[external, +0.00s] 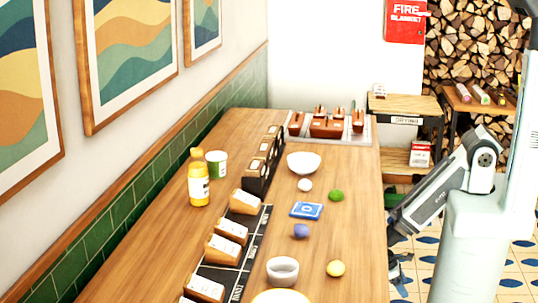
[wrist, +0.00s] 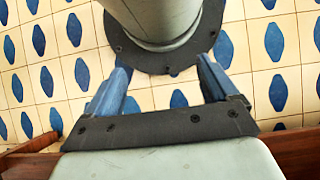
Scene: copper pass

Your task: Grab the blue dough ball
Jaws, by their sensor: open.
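The blue dough ball (external: 301,231), a violet-blue lump, sits on the wooden counter (external: 322,215) in the external view, just in front of a blue square card (external: 306,210). My gripper (external: 398,275) hangs low off the counter's right edge, well apart from the ball. In the wrist view my gripper (wrist: 162,80) has its two fingers spread, with nothing held between them. That view shows patterned floor tiles and part of my own body; the ball is not in it.
A grey bowl (external: 282,270) and a white bowl (external: 304,162) stand close. Packages line the left; the counter's right strip is mostly clear.

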